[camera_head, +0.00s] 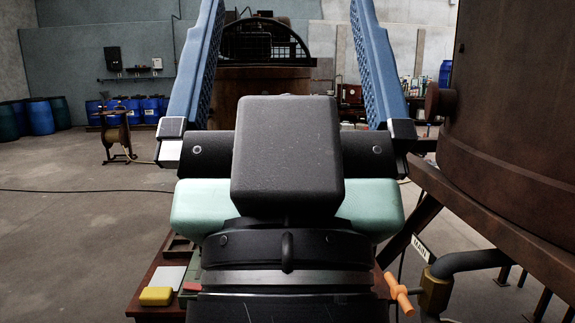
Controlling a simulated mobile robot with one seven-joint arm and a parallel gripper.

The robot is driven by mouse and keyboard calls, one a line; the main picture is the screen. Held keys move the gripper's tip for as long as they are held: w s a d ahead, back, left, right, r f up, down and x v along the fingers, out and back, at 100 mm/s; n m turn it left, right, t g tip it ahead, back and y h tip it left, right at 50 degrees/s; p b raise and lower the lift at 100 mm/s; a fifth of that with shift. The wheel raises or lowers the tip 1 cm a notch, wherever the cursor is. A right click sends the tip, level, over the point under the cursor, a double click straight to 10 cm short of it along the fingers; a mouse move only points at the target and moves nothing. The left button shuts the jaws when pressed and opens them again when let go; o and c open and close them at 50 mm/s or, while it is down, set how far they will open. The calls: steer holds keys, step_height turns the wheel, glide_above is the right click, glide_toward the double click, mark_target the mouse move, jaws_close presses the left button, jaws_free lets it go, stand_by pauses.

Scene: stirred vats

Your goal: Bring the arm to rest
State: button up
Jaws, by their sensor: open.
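My gripper (280,62) fills the middle of the head view, with its wrist low in the frame. Its two long blue fingers stand far apart, reach up past the top edge and lean a little towards each other. The jaws are open and I see nothing held between them; the fingertips are cut off by the frame. The black gripper body and the pale green part behind it hide much of the table beneath.
A brown table (142,298) below my gripper bears a yellow block (156,296). A large rusty vat (510,110) stands close on the right, with an orange-handled valve (399,294) below. Blue barrels (40,117) line the far left. The left floor is mostly clear, crossed by a cable.

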step_height(320, 180, up, 17)
steer(key=p, duration=1.4)
steer(key=shift+f, duration=0.1)
